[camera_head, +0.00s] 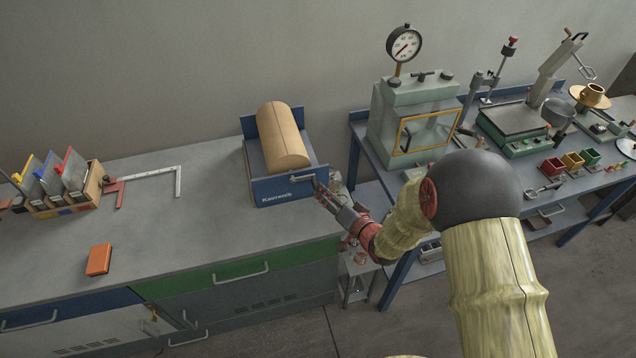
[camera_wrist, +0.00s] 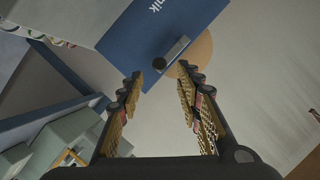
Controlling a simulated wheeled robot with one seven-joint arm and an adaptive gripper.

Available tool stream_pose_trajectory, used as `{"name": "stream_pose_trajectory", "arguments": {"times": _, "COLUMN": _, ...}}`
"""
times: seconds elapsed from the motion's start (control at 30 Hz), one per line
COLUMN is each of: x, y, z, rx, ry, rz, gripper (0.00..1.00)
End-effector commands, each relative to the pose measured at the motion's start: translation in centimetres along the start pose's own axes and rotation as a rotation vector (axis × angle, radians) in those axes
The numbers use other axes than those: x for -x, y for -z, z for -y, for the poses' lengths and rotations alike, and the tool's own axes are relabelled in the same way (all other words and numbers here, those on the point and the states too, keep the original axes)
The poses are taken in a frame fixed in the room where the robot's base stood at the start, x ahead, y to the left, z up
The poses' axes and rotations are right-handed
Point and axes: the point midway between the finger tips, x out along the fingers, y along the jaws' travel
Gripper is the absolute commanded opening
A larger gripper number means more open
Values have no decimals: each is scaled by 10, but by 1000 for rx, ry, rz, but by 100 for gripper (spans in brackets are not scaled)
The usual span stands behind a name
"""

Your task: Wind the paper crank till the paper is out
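A blue paper dispenser (camera_head: 285,187) with white lettering stands on the bench and holds a large tan paper roll (camera_head: 280,135). A pale crank bar (camera_head: 301,178) lies across its front near the right corner. In the wrist view the crank bar (camera_wrist: 174,51) has a dark round knob (camera_wrist: 158,63) at one end, and the dispenser's blue face (camera_wrist: 160,30) fills the top. My gripper (camera_head: 322,189) is at the dispenser's front right corner. In the wrist view my gripper (camera_wrist: 161,76) is open, with the knob just beyond and between its fingertips. Whether they touch it I cannot tell.
An orange box (camera_head: 98,260), a metal square (camera_head: 178,181) and a file rack (camera_head: 75,190) are on the bench to the left. A second bench at right carries a green cabinet with a gauge (camera_head: 404,45). The bench left of the dispenser is mostly clear.

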Motion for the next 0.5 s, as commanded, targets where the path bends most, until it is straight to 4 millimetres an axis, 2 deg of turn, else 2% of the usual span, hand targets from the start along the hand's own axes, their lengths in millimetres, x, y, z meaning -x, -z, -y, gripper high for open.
{"name": "stream_pose_trajectory", "arguments": {"times": 0.3, "x": -47, "y": -1, "z": -1, "rx": 2, "ry": -1, "rz": 1, "gripper": 35}}
{"name": "stream_pose_trajectory", "arguments": {"times": 0.5, "x": -68, "y": -1, "z": -1, "rx": 2, "ry": -2, "rz": 1, "gripper": 35}}
